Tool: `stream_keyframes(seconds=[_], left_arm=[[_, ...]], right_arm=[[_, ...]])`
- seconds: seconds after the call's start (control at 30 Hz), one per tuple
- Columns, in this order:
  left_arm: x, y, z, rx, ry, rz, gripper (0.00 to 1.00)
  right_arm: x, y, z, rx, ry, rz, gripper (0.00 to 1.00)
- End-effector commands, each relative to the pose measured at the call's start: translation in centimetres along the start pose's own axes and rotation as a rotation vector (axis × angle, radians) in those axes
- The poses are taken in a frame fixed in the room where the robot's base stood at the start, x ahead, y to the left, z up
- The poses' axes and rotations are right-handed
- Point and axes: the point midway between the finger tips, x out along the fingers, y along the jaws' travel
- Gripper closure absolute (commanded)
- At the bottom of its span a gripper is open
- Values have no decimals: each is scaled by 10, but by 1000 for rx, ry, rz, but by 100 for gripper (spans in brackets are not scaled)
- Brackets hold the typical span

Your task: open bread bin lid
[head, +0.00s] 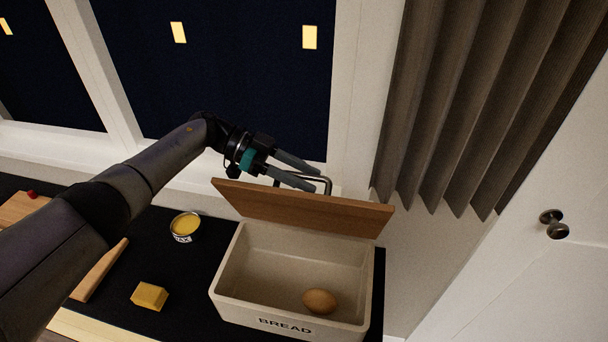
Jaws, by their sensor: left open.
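The bread bin (226,270) is a cream box with "BREAD" on its front, standing on the dark counter at lower centre. Its wooden lid (300,209) is raised and stands tilted up along the bin's back edge, leaving the inside in view. A brown egg (320,301) lies inside the bin at the front right. A dark wire handle (327,181) shows behind the lid's top edge. My left gripper (316,177) is open, with its two fingers at the handle behind the lid. I cannot tell whether they touch it. My right gripper is not in view.
A small tin of yellow wax (185,226) and a yellow block (149,296) stand on the counter (190,265) left of the bin. Wooden boards (98,271) lie further left. A window is behind, and a pleated curtain (470,110) hangs at right.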

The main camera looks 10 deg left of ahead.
Motion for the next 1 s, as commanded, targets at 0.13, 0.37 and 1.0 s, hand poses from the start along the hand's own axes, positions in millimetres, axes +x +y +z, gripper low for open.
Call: stream_keyframes(seconds=[0.13,0.37,1.0], left_arm=[[-3,0,0,0,0,-1,53],[-37,-1,2,0,-2,-5,53],[-145,-1,1,1,-1,-2,53]], right_arm=[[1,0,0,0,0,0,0],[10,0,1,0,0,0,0],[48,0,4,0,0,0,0]])
